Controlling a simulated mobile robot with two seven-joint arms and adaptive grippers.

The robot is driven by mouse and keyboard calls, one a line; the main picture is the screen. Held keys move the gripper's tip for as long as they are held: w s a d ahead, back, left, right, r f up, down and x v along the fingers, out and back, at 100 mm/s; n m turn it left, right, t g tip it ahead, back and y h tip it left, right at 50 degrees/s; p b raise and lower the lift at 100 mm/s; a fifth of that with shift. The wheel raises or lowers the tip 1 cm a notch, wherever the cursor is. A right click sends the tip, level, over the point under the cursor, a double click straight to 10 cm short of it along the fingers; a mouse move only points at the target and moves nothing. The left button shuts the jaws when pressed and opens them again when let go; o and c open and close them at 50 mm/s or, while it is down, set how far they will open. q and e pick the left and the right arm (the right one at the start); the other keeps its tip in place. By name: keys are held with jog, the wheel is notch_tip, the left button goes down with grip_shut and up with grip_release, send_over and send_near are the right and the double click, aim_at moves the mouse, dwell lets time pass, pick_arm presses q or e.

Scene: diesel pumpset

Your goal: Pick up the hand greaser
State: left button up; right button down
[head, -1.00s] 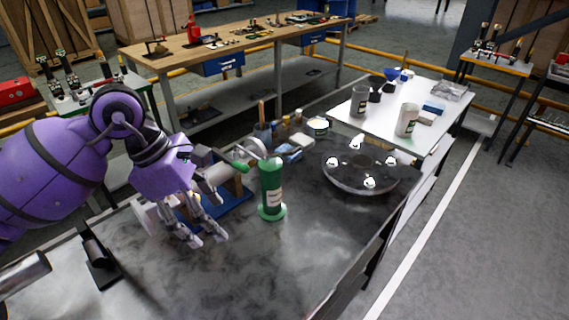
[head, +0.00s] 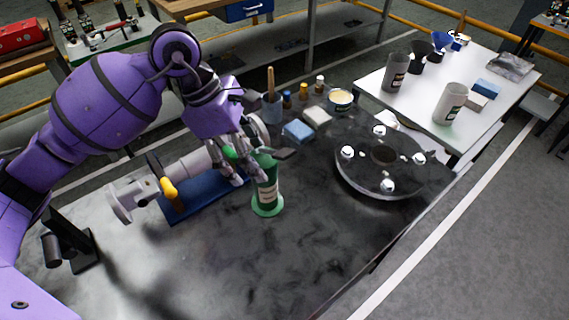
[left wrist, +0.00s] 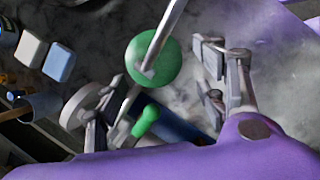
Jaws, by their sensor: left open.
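The hand greaser, by its look the green upright cylinder (head: 267,190) with a pale label and round green foot, stands on the dark bench. In the left wrist view its round green top (left wrist: 160,62) shows from above, with a thin metal rod across it. My left gripper (head: 260,160) is open at the greaser's upper part, hiding some of it in the head view. In the left wrist view the fingers of the left gripper (left wrist: 160,92) stand apart, one on either side, slightly nearer the camera's lower edge than the green top. I cannot tell whether they touch it. My right gripper is not in view.
A blue-based fixture (head: 205,197) with a grey cylinder and yellow knob lies just left. A tool cup (head: 271,108), blue block (head: 298,132) and small bottles stand behind. A round dark flange (head: 385,185) sits to the right. The bench front is clear.

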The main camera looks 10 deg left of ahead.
pick_arm(q)
jog(key=x, duration=0.2)
jog(key=p+x, duration=0.1)
jog(key=x, duration=0.2)
jog(key=shift+w+d, duration=0.15)
jog(key=shift+d, duration=0.15)
jog(key=shift+c, duration=0.5)
grip_shut()
jog(key=shift+r, duration=0.15)
